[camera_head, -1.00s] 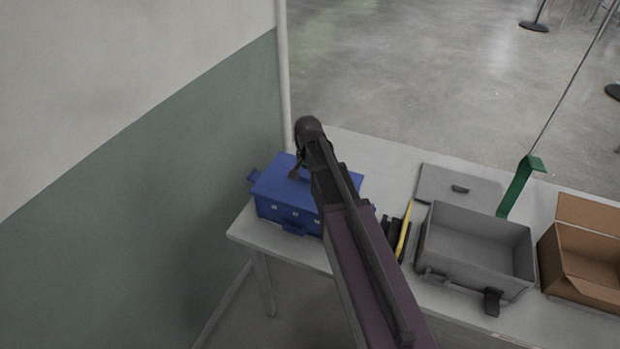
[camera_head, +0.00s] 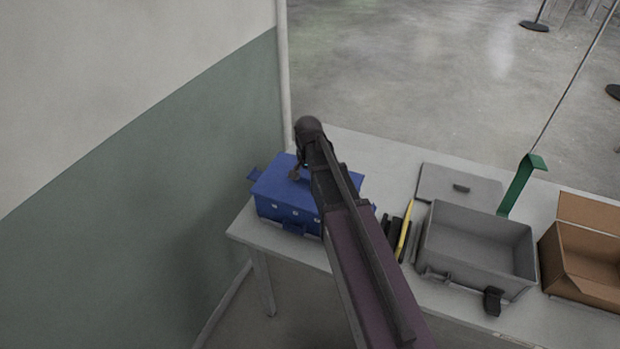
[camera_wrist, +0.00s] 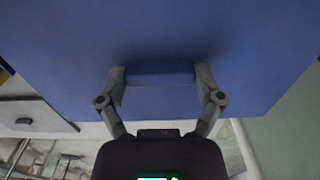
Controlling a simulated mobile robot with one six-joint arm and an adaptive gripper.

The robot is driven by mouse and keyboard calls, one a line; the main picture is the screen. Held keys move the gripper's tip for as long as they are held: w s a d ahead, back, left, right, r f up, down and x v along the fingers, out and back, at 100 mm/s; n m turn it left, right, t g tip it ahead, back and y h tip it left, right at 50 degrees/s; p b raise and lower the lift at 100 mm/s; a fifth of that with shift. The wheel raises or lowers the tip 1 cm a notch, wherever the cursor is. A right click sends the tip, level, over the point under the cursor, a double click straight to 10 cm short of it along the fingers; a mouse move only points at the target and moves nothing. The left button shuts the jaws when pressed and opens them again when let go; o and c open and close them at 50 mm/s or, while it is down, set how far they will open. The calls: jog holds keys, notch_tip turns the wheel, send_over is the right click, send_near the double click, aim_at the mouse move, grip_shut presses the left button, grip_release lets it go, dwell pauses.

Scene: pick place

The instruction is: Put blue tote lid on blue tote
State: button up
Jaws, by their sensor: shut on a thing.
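The blue tote (camera_head: 287,212) stands at the left end of the table against the wall. The blue tote lid (camera_head: 283,178) lies level on top of it in the head view, with no clear gap showing between them. In the wrist view the lid (camera_wrist: 230,50) fills most of the picture. My gripper (camera_wrist: 159,80) is shut on the lid's handle (camera_wrist: 158,72), with one finger at each end of it. In the head view my arm hides the right part of the tote and lid, and the gripper (camera_head: 296,172) shows only in part.
To the right on the table (camera_head: 390,160) are black and yellow items (camera_head: 402,238), an open grey tote (camera_head: 475,250), a grey lid (camera_head: 455,188) with a handle, a green stand (camera_head: 518,188) and an open cardboard box (camera_head: 580,262). The wall (camera_head: 150,180) is close on the left.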

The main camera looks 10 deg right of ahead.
dwell(0.3)
jog(key=o, duration=1)
jog(key=shift+o, duration=0.2)
jog(key=shift+r, duration=0.1)
jog(key=shift+r+p, duration=3.9)
jog(key=shift+p, duration=0.15)
jog(key=s+n, duration=0.7)
jog(key=s, duration=0.9)
jog(key=shift+d, duration=0.25)
